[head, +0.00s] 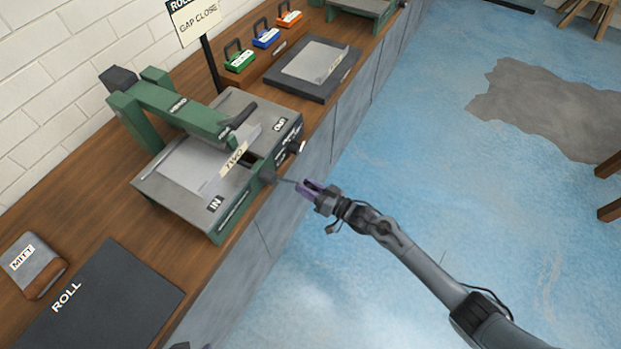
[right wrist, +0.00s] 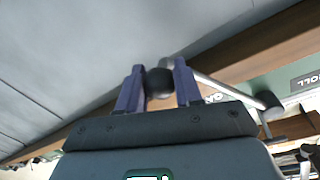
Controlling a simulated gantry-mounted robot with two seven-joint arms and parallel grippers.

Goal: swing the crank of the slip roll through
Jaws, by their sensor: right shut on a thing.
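The slip roll (head: 215,150) stands on the wooden bench, with a green frame over a grey bed marked IN and OUT. A pale sheet (head: 190,165) lies on its bed, with a tag reading TWO beside it. The crank (head: 284,180) sticks out from the machine's front side over the bench edge. In the right wrist view its metal arm (right wrist: 228,88) runs from a dark hub to a black knob (right wrist: 159,83). My right gripper (head: 311,189) has its purple fingers (right wrist: 159,88) shut on that knob.
A sign (head: 194,17) reading GAP CLOSE stands behind the machine. A dark tray (head: 340,52) with a sheet, and several coloured locks (head: 266,38), are farther along the bench. A mitt (head: 32,262) and a dark ROLL mat (head: 110,300) lie nearer.

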